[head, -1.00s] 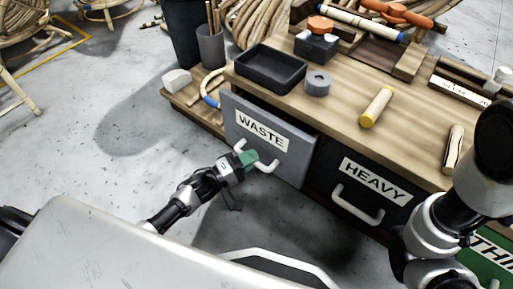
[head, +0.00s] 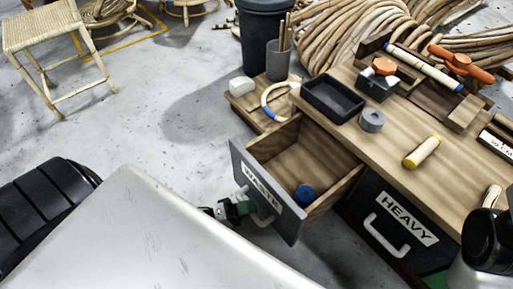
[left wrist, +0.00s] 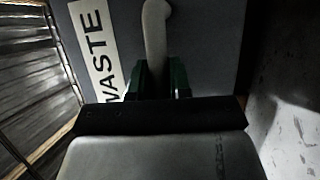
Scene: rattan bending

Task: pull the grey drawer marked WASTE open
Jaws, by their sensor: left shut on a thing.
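The grey WASTE drawer (head: 262,190) stands pulled well out of the bench in the head view. Its wooden inside shows, with a small blue round object (head: 306,194) on its floor. The pale drawer handle (head: 264,219) is on its front, beside the WASTE label. My left gripper (head: 243,208) is shut on this handle, partly hidden by my own body. In the left wrist view the handle (left wrist: 156,35) runs between the green fingers, with the grey drawer front (left wrist: 205,45) behind. My right arm shows only at the right edge; its fingers are out of view.
The HEAVY drawer (head: 400,222) is closed to the right. The bench top (head: 395,125) holds a black tray (head: 333,98), a grey ring (head: 371,120) and a yellow-ended rod (head: 422,152). A stool (head: 45,30) stands far left. Open floor lies left of the drawer.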

